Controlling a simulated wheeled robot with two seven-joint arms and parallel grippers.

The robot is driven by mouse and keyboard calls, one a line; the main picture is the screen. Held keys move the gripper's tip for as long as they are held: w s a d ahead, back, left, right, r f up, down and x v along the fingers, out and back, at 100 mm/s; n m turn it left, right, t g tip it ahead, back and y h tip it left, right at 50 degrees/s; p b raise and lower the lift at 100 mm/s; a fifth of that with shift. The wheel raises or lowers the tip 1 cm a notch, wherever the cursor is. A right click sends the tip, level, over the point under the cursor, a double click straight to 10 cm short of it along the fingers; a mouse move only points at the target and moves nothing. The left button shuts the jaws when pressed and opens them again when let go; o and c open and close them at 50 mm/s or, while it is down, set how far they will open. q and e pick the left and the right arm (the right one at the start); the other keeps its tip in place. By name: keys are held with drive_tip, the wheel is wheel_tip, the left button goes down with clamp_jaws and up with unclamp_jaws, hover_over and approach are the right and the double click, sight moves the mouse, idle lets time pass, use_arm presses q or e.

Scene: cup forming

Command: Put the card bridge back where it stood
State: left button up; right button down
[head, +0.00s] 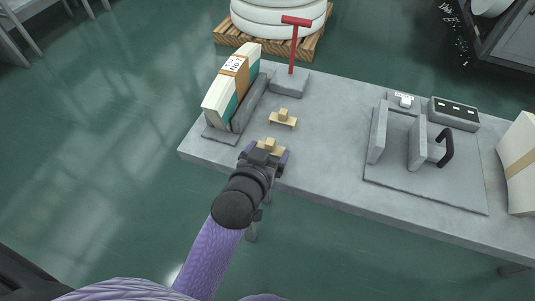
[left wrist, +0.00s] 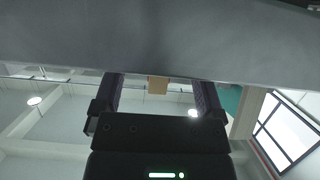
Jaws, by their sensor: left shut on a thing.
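My left gripper (head: 267,156) is at the table's near edge, shut on a small tan card bridge (head: 270,144) with a raised block on top. I cannot tell whether the held bridge touches the table. A second, similar tan card bridge (head: 283,119) sits on the table just behind it, apart from the gripper. My right gripper is not in view.
On the grey table (head: 325,160), a teal-and-cream stack with a tan band (head: 232,85) leans at the left. Behind is a red T-handled tool on a grey block (head: 289,82). At right, a grey plate (head: 395,178) carries upright plates and a black handle (head: 445,148). The table's middle is clear.

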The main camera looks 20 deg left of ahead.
use_arm(q)
drive_tip(key=o, duration=0.9)
drive_tip(key=shift+r, duration=0.1)
drive_tip(key=p+v, duration=0.4)
drive_tip(key=v, duration=0.8)
drive_tip(key=shift+a, duration=0.1)
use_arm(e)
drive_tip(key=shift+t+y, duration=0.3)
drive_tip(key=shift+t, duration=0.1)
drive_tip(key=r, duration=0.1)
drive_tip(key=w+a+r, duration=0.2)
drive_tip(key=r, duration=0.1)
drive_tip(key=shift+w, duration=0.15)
